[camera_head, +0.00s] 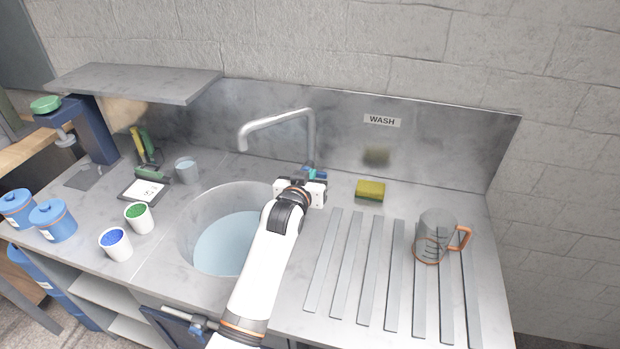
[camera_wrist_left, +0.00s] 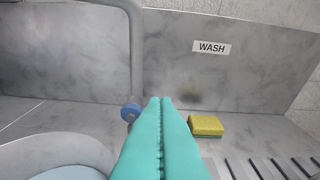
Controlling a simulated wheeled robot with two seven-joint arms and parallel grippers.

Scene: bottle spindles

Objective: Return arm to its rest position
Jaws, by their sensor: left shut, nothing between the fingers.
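My left arm (camera_head: 266,262) reaches up over the right edge of the round sink. My left gripper (camera_head: 314,174) is at the base of the faucet (camera_head: 310,140), near its blue knob. In the left wrist view the teal fingers (camera_wrist_left: 160,105) are closed together with nothing between them. The blue knob (camera_wrist_left: 130,112) shows just left of the fingertips there. I cannot tell whether the fingers touch the knob. My right gripper is not in view.
The sink (camera_head: 190,226) holds water. A yellow-green sponge (camera_head: 370,190) lies right of my gripper. A clear jug (camera_head: 434,238) with an orange handle stands on the ribbed drainboard. White cups (camera_head: 116,246), a scale (camera_head: 144,190) and blue canisters (camera_head: 54,222) stand at left.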

